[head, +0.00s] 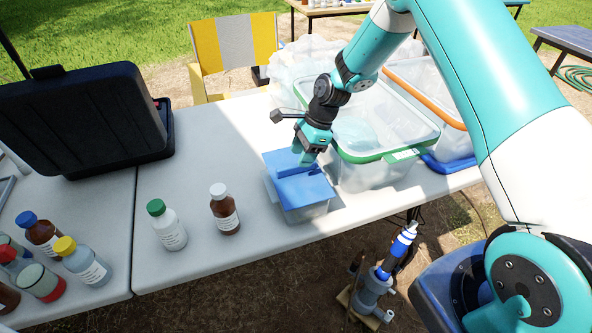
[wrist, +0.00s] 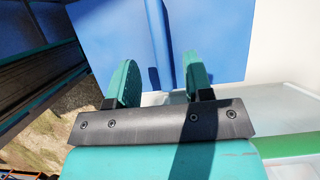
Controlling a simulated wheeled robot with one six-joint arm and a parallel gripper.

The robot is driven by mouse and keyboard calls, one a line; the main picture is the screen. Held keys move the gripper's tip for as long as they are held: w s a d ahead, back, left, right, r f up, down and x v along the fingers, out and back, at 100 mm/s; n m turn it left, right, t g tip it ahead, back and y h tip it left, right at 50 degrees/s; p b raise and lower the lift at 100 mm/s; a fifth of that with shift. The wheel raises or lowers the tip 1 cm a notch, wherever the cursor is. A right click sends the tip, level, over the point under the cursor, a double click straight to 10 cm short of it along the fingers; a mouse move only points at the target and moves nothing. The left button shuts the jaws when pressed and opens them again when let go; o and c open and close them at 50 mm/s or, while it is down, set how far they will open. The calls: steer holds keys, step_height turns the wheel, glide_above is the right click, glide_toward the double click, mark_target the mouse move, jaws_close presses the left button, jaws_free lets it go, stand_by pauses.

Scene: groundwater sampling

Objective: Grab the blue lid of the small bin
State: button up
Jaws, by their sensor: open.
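The small bin (head: 306,213) is a translucent box near the front edge of the white table. Its blue lid (head: 288,184) lies on top and has a raised ridge across its middle. My gripper (head: 305,160) is just above the far right part of the lid, pointing down. In the wrist view the two teal fingers (wrist: 158,80) are apart, and the lid's ridge (wrist: 161,45) runs between them in the picture. The lid (wrist: 115,32) fills the upper middle there. I cannot tell whether the fingertips touch the lid.
A clear bin with a green rim (head: 382,157) stands close to the right. An orange-rimmed bin (head: 430,92) is behind it. A green-capped bottle (head: 168,228) and a brown bottle (head: 224,211) stand left. A black case (head: 85,120) is open at far left.

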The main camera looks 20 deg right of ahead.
mark_target(296, 171)
steer(key=shift+x, duration=1.7)
steer(key=shift+f, duration=0.2)
jaws_close()
